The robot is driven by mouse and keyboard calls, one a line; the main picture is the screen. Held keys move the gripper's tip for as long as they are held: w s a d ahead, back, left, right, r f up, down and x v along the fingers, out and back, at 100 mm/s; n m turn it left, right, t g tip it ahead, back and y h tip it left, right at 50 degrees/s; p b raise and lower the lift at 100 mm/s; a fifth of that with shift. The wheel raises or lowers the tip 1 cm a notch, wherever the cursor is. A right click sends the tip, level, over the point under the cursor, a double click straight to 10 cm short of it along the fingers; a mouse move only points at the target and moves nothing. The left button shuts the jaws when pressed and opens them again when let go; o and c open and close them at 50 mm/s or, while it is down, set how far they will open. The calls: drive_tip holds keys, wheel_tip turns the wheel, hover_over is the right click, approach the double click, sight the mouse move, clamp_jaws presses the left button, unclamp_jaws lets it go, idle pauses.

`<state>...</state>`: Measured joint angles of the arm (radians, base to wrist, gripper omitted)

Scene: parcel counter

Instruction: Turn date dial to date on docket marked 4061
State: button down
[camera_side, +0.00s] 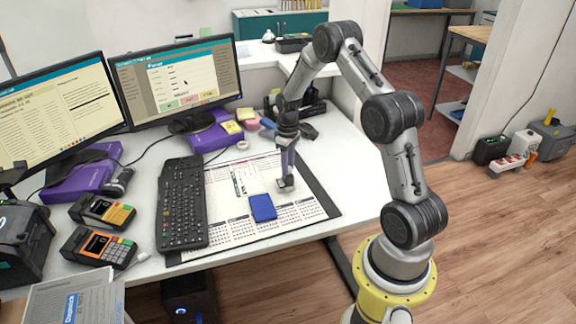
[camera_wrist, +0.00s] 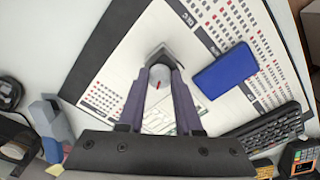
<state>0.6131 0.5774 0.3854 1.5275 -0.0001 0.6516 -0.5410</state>
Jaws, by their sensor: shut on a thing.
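My gripper (camera_wrist: 160,72) points down at the desk calendar mat in the wrist view, its two fingers closed on the sides of a small round whitish dial (camera_wrist: 157,79) with a red mark on it. A dark angular piece sits just beyond the dial, at the fingertips. In the side view my gripper (camera_side: 286,183) is low over the right part of the mat; the dial is hardly distinguishable there. A pale paper with a green strip (camera_side: 240,182) lies left of the gripper. I cannot read 4061 or any date on it.
A blue pad (camera_side: 262,207) lies just left of and nearer than my gripper; it also shows in the wrist view (camera_wrist: 223,70). A black keyboard (camera_side: 182,203) borders the mat (camera_side: 318,196) on the left. Card terminals and two monitors stand farther left.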

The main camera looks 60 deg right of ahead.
drive_tip(key=m, duration=0.6)
drive_tip(key=shift+m, duration=0.3)
drive_tip(key=m, duration=0.5)
drive_tip(key=shift+m, duration=0.4)
drive_tip(key=c, duration=0.7)
unclamp_jaws()
drive_tip(key=shift+r, duration=3.5)
